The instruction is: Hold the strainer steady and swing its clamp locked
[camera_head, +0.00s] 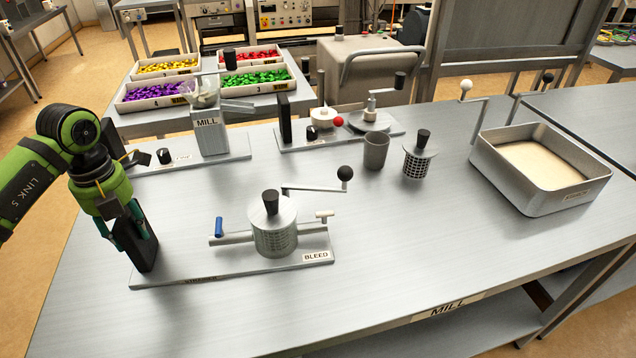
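The strainer (275,236) is a metal cylinder with slotted sides and a black knob on top. It stands on a flat base plate (200,268) labelled BLEED. A crank arm with a black ball (345,172) reaches right from its top. A bar with a blue-tipped handle (218,227) sticks out on its left, and a cream-tipped handle (324,215) on its right; which part is the clamp I cannot tell. My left gripper (130,226) points down over a black upright post (143,252) at the plate's left end, its fingers on both sides of it and apparently closed on it.
A cup (376,150) and a perforated basket (417,165) stand behind the strainer. The mill station (209,132) and a second station (328,135) line the back. A sand-filled tray (550,205) is at right. The table front right of the plate is clear.

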